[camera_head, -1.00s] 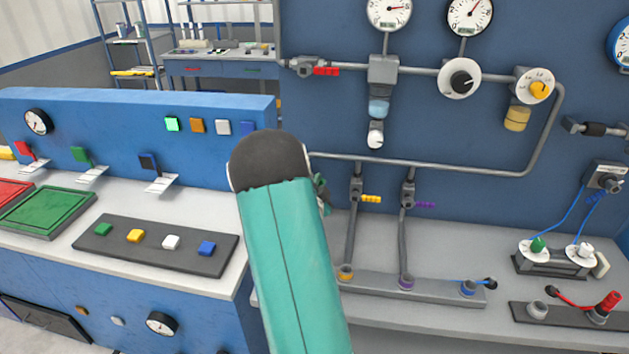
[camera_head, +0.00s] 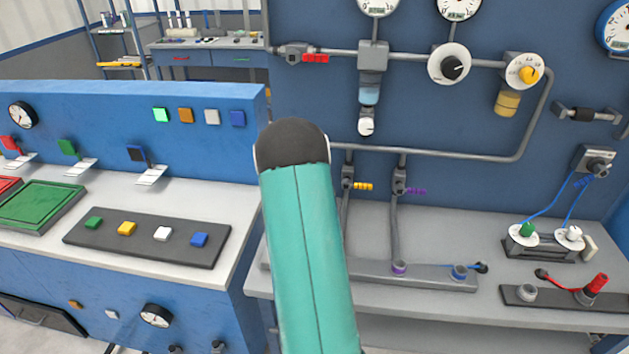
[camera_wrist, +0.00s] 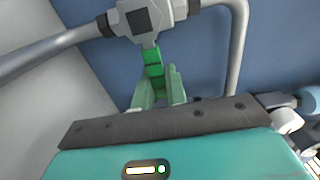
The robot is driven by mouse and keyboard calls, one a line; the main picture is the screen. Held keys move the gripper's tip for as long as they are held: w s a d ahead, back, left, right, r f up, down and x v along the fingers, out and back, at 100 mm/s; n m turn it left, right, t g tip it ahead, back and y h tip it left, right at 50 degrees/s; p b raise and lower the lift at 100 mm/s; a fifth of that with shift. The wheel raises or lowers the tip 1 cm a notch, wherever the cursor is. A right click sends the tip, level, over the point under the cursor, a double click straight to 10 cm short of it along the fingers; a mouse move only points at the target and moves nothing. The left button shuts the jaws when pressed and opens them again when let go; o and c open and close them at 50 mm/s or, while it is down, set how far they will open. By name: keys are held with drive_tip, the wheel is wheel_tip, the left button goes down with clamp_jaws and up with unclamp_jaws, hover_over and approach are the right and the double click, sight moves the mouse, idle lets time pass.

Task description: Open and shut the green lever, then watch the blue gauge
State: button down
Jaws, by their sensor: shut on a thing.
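The green lever (camera_wrist: 153,60) is on a grey valve (camera_wrist: 146,17) on a pipe in the wrist view. My gripper (camera_wrist: 158,82) has its green fingers closed around the lower end of the lever. In the head view, my teal arm hides both the lever and my gripper. The blue gauge (camera_head: 617,27), a white dial with a blue rim, is at the upper right edge of the head view and is partly cut off. Its reading is too small and cut off to tell.
A grey pipe (camera_head: 440,154) runs along the blue wall, with yellow (camera_head: 363,187) and purple (camera_head: 416,191) levers close right of my arm. A blue console (camera_head: 135,125) with buttons stands at left. A grey bench (camera_head: 440,236) with cables and sockets is at right.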

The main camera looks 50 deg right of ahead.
drive_tip(key=shift+f, duration=0.1)
idle(0.3)
drive_tip(key=c, duration=1.4)
unclamp_jaws()
drive_tip(key=shift+c, duration=0.2)
drive_tip(key=v, duration=1.4)
